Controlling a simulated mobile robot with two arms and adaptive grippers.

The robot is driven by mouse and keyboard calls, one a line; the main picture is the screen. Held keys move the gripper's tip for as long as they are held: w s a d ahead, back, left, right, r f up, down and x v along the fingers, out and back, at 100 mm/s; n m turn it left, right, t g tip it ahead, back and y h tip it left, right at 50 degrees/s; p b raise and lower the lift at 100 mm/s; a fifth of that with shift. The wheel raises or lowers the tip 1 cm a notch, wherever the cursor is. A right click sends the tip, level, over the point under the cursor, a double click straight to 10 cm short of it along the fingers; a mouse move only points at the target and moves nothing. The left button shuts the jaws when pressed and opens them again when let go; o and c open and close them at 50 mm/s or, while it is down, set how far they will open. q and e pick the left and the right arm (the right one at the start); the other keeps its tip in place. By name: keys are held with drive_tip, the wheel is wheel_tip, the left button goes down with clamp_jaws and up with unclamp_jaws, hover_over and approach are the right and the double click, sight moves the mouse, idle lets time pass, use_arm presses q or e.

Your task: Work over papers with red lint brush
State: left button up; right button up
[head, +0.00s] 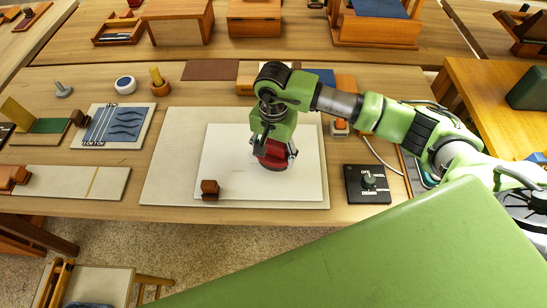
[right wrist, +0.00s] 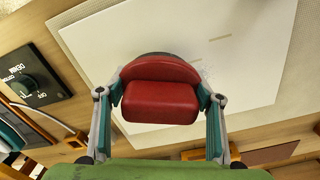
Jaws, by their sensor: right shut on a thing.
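My right gripper (head: 274,150) is shut on the red lint brush (head: 271,161), over the right half of the white papers (head: 225,150). In the right wrist view the brush (right wrist: 160,98) sits between the two fingers of the gripper (right wrist: 164,100), its red padded top facing the camera and a dark rim showing beyond it. The brush seems to rest on or just above the papers; I cannot tell which. The papers (right wrist: 245,60) lie flat on a beige board (head: 168,160). A faint short mark shows on them. My left gripper is not in view.
A small brown block (head: 210,188) stands on the papers' front left corner. A black dial box (head: 368,184) is right of the board. A blue sample card (head: 115,125) lies to the left. Wooden boxes (head: 178,22) line the back.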

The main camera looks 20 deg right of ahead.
sight(274, 142)
drive_tip(key=shift+w+r, duration=0.1)
drive_tip(key=shift+r, duration=0.85)
drive_tip(key=shift+r+p, duration=0.8)
drive_tip(key=shift+r, duration=0.65)
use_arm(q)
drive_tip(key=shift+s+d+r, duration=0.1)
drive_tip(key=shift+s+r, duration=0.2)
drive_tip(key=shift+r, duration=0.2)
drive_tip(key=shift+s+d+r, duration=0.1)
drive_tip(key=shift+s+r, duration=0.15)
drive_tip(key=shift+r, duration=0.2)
